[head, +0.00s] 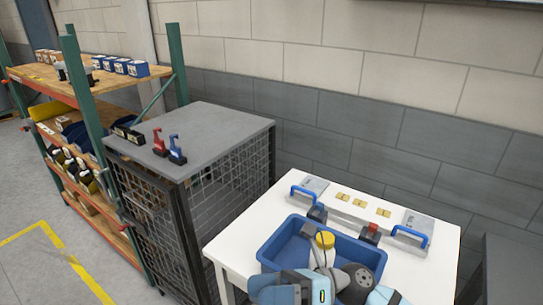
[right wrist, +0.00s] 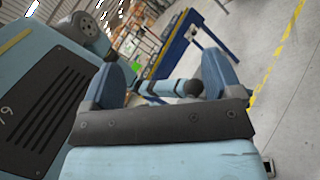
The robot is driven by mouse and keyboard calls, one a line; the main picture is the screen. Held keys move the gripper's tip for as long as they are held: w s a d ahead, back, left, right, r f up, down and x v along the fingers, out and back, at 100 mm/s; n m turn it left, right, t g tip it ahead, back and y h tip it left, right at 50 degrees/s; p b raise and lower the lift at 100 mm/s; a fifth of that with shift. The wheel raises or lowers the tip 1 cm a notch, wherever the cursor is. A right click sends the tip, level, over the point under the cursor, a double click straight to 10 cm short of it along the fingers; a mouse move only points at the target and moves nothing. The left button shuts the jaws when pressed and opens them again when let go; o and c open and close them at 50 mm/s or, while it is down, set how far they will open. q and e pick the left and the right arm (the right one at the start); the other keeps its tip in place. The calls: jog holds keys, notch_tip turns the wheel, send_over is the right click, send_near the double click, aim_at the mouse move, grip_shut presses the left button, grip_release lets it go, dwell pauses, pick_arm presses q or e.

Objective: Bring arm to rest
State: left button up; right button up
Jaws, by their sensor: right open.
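My right gripper (right wrist: 165,78) shows in the right wrist view with its two blue fingers spread apart and nothing between them. In that view it is over open floor, with a light blue part of my own body at the left. In the head view, light blue and dark links of mine fill the bottom edge in front of the blue tray and cover its near side. I cannot make out my left gripper in either view.
Two blue-handled grey blocks (head: 313,187) (head: 418,222) stand behind. A mesh cabinet (head: 215,125) with red and blue tools and a shelf rack (head: 88,95) are left.

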jog(key=w+d+f+m+t+h+p, duration=0.1)
jog(key=w+d+f+m+t+h, duration=0.3)
jog(key=m+t, duration=0.8)
jog(key=w+d+f+m+t+h+p, duration=0.15)
jog(key=d+f+m+t, duration=0.55)
jog(key=m, duration=1)
jog(key=s+d+f+m+g+h, duration=0.2)
jog(key=s+d+f+m+h, duration=0.2)
jog(key=f, duration=0.5)
jog(key=s+d+f+m+g+h, duration=0.2)
jog(key=s+d+f+m+h, duration=0.3)
jog(key=s+f+m+h, duration=0.2)
jog(key=s+f+m, duration=0.2)
jog(key=m, duration=0.2)
jog(key=shift+s+d+m, duration=0.15)
jog(key=shift+d+m, duration=0.15)
jog(key=shift+r, duration=0.1)
jog(key=shift+c, duration=0.3)
